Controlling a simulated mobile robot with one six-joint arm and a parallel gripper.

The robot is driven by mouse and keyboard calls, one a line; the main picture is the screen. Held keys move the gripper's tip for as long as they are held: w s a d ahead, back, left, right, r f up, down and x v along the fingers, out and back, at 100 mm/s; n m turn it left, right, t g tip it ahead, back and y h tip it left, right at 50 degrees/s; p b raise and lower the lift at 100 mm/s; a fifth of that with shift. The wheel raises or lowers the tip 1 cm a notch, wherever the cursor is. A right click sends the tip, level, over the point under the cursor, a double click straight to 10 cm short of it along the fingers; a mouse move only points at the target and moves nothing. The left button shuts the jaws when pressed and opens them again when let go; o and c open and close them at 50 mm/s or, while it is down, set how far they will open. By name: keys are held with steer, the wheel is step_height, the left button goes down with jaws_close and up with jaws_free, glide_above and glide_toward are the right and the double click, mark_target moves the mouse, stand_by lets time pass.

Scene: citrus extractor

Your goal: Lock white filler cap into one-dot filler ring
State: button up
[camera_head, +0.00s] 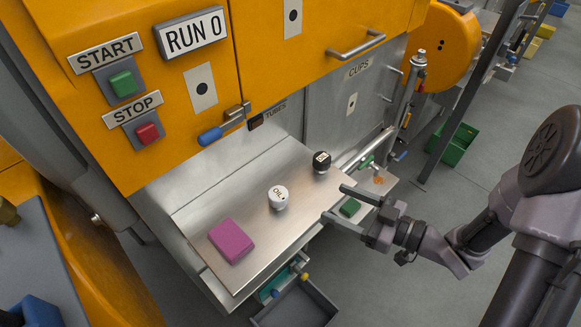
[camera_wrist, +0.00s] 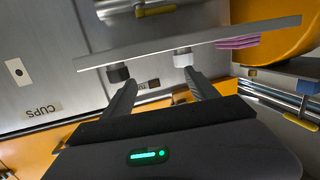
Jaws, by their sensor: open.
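The white filler cap (camera_head: 279,196), marked OIL on top, stands upright on the steel shelf (camera_head: 250,215). It also shows in the wrist view (camera_wrist: 183,58), near the tip of one finger. A black cap (camera_head: 321,161) stands behind it to the right. My gripper (camera_head: 335,202) is open and empty beside the shelf's right edge, apart from both caps. In the wrist view its fingers (camera_wrist: 159,76) spread toward the shelf. I cannot make out a one-dot filler ring. Small teal and yellow fittings (camera_head: 275,284) show under the shelf's front end.
The orange cabinet (camera_head: 150,60) with a handle (camera_head: 356,46) overhangs the shelf. A grey bin (camera_head: 298,305) stands below.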

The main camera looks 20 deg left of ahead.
mark_target(286, 200)
steer(key=s+a+b, duration=0.1)
steer(key=a, duration=0.3)
steer(key=a+n+g+y+b, duration=0.1)
steer(key=a, duration=0.3)
steer(key=s+a+g+b, duration=0.1)
steer(key=a, duration=0.3)
steer(key=shift+s+y, duration=0.3)
steer(key=shift+y, duration=0.1)
steer(key=a, duration=0.2)
steer(key=w+a+b, duration=0.1)
steer(key=a, duration=0.1)
steer(key=a+b, duration=0.1)
steer(key=a, duration=0.1)
steer(key=shift+w+r, duration=0.2)
steer(key=shift+r, duration=0.05)
steer(key=shift+d, duration=0.1)
steer(key=c, duration=1.5)
